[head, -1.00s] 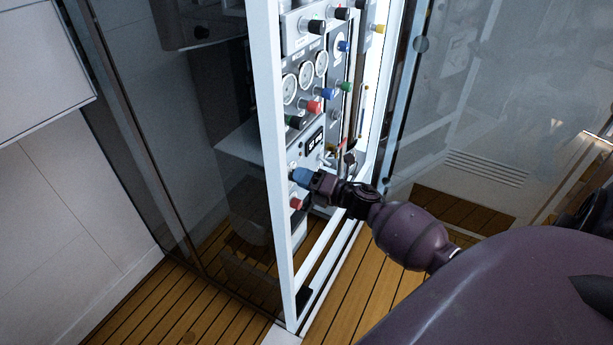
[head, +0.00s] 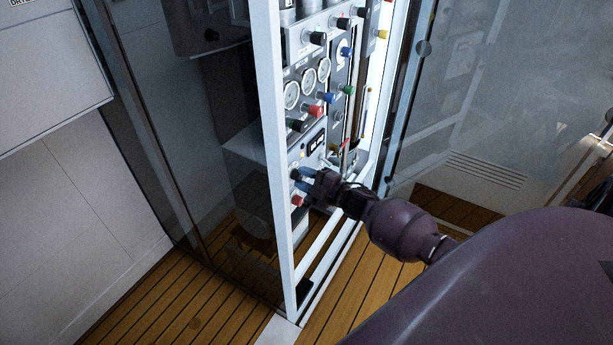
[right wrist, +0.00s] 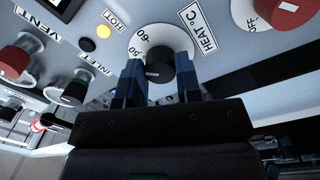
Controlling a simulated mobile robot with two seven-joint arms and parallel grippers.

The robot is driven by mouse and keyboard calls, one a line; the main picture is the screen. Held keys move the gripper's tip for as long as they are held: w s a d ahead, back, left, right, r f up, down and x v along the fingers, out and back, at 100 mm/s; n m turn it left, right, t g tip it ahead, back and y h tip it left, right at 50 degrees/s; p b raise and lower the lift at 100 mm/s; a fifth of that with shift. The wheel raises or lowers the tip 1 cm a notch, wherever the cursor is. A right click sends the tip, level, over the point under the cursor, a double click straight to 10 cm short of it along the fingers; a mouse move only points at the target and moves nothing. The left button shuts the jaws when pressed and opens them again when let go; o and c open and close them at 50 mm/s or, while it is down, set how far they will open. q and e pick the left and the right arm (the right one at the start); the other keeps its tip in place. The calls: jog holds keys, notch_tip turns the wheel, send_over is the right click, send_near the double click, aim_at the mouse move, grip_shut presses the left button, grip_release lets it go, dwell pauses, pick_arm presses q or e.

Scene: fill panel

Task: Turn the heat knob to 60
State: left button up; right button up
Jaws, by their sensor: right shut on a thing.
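The heat knob (right wrist: 170,66) is a dark round knob on a white dial (right wrist: 172,34) in the right wrist view. The knob's pointer cannot be read clearly. My right gripper (right wrist: 158,68) is shut on the knob, with one blue finger on each side. In the head view my right gripper (head: 306,178) reaches the lower part of the panel from the right and hides most of the knob. My left gripper is not in view.
A red knob marked "OFF" (right wrist: 285,10) is at the upper right in the wrist view. The inlet knob (right wrist: 70,87) and vent knob (right wrist: 17,60) are at left. The white frame post (head: 276,150) stands just left of the panel. A glass door (head: 480,110) is at right.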

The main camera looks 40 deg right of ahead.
jog(key=shift+r+m+p, duration=0.15)
jog(key=shift+m+p, duration=0.2)
jog(key=shift+m, duration=0.65)
jog(key=m+p, duration=0.1)
jog(key=m, duration=0.3)
jog(key=shift+m, duration=0.3)
jog(key=shift+a+m+p, duration=0.1)
jog(key=shift+m+p, duration=0.4)
jog(key=shift+m, duration=1.1)
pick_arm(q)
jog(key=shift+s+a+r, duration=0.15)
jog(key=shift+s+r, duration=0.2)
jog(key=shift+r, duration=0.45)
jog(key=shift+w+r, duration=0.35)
pick_arm(e)
jog(key=shift+f, duration=0.2)
jog(key=o, duration=0.9)
jog(key=shift+s, duration=0.1)
